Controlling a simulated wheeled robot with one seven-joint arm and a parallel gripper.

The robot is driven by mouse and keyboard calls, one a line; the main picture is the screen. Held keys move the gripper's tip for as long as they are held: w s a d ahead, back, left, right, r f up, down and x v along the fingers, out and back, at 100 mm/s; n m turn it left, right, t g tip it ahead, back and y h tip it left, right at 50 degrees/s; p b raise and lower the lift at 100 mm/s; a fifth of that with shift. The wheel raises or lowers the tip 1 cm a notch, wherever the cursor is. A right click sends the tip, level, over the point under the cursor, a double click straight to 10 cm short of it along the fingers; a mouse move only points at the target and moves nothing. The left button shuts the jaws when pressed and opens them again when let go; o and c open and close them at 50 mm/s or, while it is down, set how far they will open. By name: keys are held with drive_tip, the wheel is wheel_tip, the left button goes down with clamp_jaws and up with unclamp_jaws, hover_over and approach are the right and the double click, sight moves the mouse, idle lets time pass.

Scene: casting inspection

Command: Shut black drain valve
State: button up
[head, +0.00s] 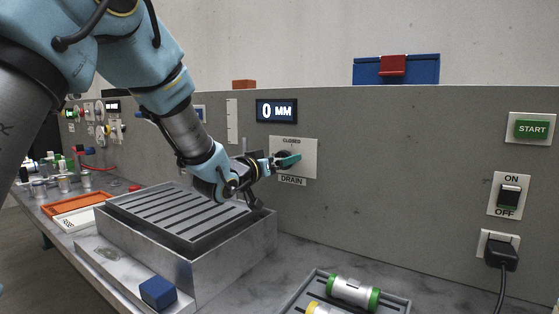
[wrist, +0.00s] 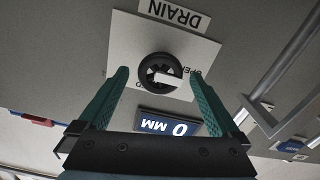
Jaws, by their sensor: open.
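The black drain valve (wrist: 151,66) is a round knob with a white pointer bar, on a white plate (wrist: 128,42) fixed to the grey panel. In the wrist view, which is upside down, the bar points right, towards the partly covered OPEN lettering. In the head view the plate (head: 308,155) reads CLOSED at its top, and my gripper hides most of the knob. My gripper (head: 288,161) is open in front of the valve. In the wrist view its teal fingers (wrist: 158,76) stand either side of the knob, with gaps showing and nothing held.
A display (head: 277,111) reading 0 MM is above the valve, and a DRAIN label (head: 292,181) is below it. A slotted metal tank (head: 240,252) stands under my arm. A tray with cylinders (head: 397,303) and a blue block (head: 158,292) are nearer. Switches (head: 509,194) are at right.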

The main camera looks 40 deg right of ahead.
drive_tip(key=c, duration=1.4)
drive_tip(key=shift+f+m+b, duration=0.1)
drive_tip(key=shift+m+b, duration=0.3)
drive_tip(key=shift+b, duration=0.3)
drive_tip(key=m+b, duration=0.5)
drive_tip(key=b, duration=0.1)
drive_tip(key=m+b, duration=0.6)
drive_tip(key=b, duration=0.1)
drive_tip(key=m+b, duration=0.6)
drive_tip(key=b, duration=0.1)
drive_tip(key=shift+s+f, duration=0.1)
drive_tip(key=shift+s, duration=0.15)
drive_tip(key=shift+b, duration=0.4)
